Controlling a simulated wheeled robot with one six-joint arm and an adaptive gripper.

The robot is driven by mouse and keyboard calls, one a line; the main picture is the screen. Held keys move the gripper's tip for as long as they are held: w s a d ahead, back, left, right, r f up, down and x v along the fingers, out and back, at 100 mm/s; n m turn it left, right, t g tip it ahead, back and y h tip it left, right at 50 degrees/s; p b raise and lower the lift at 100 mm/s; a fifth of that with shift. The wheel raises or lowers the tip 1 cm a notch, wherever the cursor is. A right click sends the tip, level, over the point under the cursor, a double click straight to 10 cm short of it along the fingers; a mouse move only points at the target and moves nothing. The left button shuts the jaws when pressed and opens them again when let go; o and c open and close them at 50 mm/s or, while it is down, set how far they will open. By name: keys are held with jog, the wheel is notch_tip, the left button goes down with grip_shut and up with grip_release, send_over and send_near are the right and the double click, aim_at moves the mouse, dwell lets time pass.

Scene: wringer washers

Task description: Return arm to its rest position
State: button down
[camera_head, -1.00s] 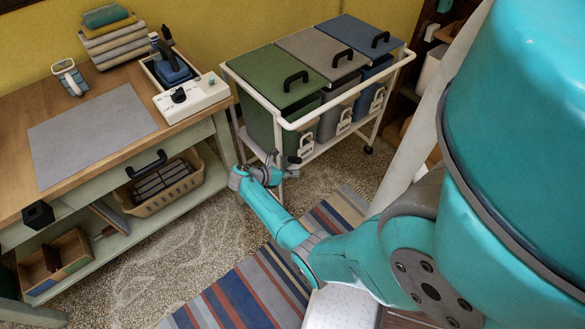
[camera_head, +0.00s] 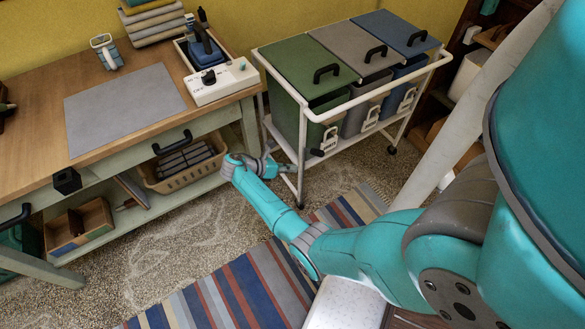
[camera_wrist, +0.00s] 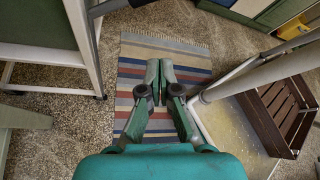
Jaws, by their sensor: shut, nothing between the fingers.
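My arm reaches across the head view from the right, over the striped rug. Its wrist end is bent near the front left leg of the bin cart, and the gripper is small and hard to make out there. In the wrist view my gripper (camera_wrist: 159,72) has its two green fingers together with nothing held. It points towards the striped rug (camera_wrist: 185,50), which also shows in the head view (camera_head: 240,292). I cannot tell the exact gap between my wrist and the cart leg.
The white-framed cart (camera_head: 299,203) with green, grey and blue lidded bins stands beside my wrist. A workbench (camera_head: 45,98) with a basket (camera_head: 185,182) on its lower shelf is at the left. A slatted brown crate (camera_wrist: 285,110) lies right in the wrist view. Open floor lies left of the rug.

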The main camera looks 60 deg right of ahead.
dwell(0.3)
jog(key=s+a+f+t, duration=0.5)
jog(key=a+f+t, duration=0.1)
jog(key=a+f, duration=0.45)
jog(key=s+a+m+t+y, duration=0.35)
jog(key=s+a+t, duration=0.35)
jog(key=a, duration=0.5)
jog(key=s+a+r+m+t+y, duration=0.25)
jog(key=s+a+r, duration=0.2)
jog(key=r, duration=0.25)
jog(key=s+a+r+m+t+y, duration=0.1)
jog(key=s+a+r+m+t, duration=0.15)
jog(key=a+r, duration=0.35)
jog(key=s+a+r+m+t+y, duration=0.1)
jog(key=s+r+m+t, duration=0.1)
jog(key=r, duration=0.9)
jog(key=s+a+r+m+t+y, duration=0.1)
jog(key=s+a+r+m+t, duration=0.1)
jog(key=r, duration=0.9)
jog(key=shift+s+a+m+t, duration=0.25)
jog(key=shift+s+m+t, duration=0.45)
jog(key=shift+m, duration=0.15)
